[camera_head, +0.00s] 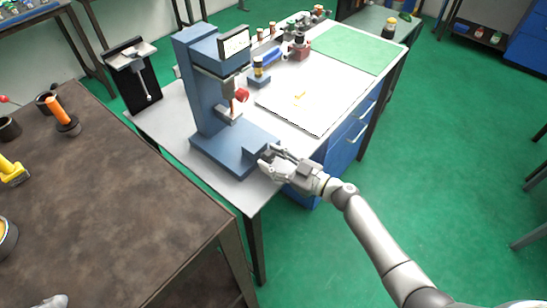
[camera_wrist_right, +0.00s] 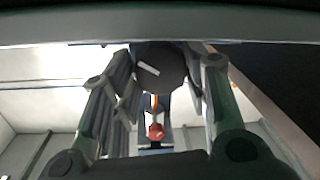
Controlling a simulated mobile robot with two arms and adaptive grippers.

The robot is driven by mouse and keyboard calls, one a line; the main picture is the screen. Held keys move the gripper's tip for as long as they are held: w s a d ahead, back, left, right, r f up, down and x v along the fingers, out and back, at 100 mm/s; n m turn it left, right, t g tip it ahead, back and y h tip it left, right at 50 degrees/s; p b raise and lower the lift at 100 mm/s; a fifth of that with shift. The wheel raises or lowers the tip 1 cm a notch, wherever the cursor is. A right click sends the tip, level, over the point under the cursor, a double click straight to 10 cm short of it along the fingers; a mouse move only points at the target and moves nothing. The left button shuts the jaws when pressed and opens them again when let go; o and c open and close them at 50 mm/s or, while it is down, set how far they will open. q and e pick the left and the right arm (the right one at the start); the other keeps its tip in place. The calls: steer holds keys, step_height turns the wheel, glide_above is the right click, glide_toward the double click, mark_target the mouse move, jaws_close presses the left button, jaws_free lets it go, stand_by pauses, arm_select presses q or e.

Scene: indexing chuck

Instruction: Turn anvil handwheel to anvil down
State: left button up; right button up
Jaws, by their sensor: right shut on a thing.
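The blue bench press (camera_head: 205,95) stands upright on the light workbench, its wide blue base (camera_head: 225,150) towards me. My right gripper (camera_head: 268,163) is at the front right corner of this base. In the right wrist view, a dark round handwheel (camera_wrist_right: 160,68) with a white mark sits between the two fingers of the right gripper (camera_wrist_right: 160,95). The fingers are shut on it from both sides. The fingers hide most of the wheel in the head view. A pale part at the bottom left edge may be my left gripper (camera_head: 50,301); its jaws cannot be made out.
A red knob (camera_head: 241,95) sits on the press front. A white board (camera_head: 305,103) and green mat (camera_head: 345,48) lie on the workbench (camera_head: 170,115). A brown table (camera_head: 110,210) with an orange-handled tool (camera_head: 60,115) stands at left.

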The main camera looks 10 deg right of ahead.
steer(key=shift+n, duration=0.8)
steer(key=o, duration=1)
steer(key=v, duration=1.2)
steer(key=shift+r, duration=0.1)
